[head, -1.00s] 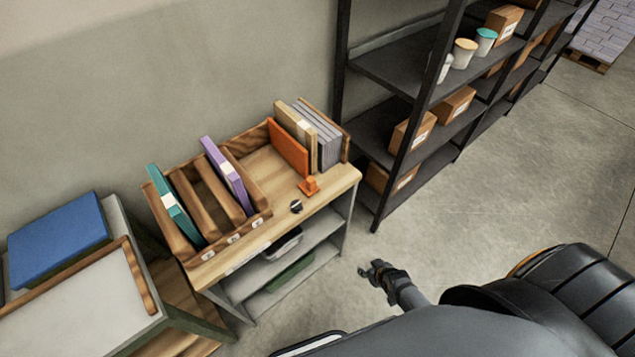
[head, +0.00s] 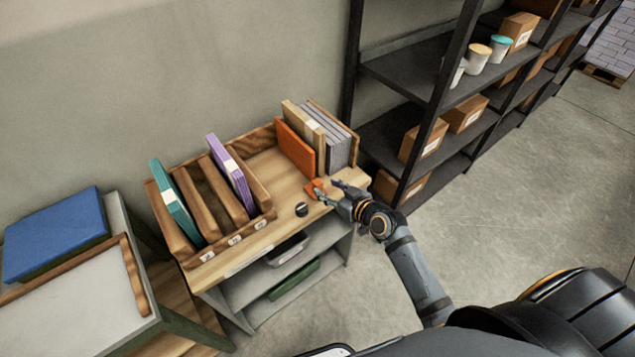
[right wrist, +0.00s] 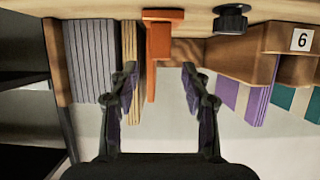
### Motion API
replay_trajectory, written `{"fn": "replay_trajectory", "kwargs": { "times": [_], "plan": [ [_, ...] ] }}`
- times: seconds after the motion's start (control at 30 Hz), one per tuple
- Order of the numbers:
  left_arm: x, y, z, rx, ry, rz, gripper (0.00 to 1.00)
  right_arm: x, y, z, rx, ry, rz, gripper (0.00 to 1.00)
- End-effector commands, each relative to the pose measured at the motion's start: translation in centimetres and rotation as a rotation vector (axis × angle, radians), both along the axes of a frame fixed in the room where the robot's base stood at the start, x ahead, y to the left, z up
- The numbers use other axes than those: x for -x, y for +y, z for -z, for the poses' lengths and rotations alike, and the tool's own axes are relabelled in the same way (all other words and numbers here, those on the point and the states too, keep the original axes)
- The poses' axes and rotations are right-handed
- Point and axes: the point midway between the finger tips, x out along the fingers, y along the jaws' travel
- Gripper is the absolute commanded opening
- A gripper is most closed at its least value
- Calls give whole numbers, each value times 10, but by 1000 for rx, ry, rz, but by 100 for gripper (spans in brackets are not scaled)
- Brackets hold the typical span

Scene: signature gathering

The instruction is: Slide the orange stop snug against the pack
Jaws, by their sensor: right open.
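The orange stop (head: 296,148) is an upright orange panel with a small orange handle at its front, on the wooden bench top. The pack (head: 325,140) of tan and grey upright pieces stands just right of it. In the right wrist view the orange stop (right wrist: 158,42) and the pack (right wrist: 92,60) show a narrow gap between them. My right gripper (head: 333,188) is open at the bench's front edge, close to the handle, and partly hides it. In the right wrist view its fingers (right wrist: 159,72) are spread to either side of the stop. My left gripper is out of view.
A black knob (head: 301,209) sits on the bench front, left of the gripper. A wooden divider rack (head: 262,190) with purple and teal pieces stands further left. A dark shelf unit (head: 400,85) is at the right.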

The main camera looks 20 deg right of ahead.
Motion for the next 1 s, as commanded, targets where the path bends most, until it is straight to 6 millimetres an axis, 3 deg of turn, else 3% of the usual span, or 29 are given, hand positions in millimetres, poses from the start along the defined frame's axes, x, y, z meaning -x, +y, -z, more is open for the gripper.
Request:
{"fn": "replay_trajectory", "kwargs": {
  "times": [0.1, 0.3, 0.67, 1.0],
  "plan": [
    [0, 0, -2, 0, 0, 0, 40, -23, 9, 8, -4, -1, 2, 47],
    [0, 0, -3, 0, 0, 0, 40, -48, 18, 20, -2, 0, 1, 47],
    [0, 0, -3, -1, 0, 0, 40, -53, 20, 24, 0, 0, 0, 47],
    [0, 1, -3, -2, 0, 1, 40, -53, 20, 24, 0, 1, 0, 1]
  ]
}}
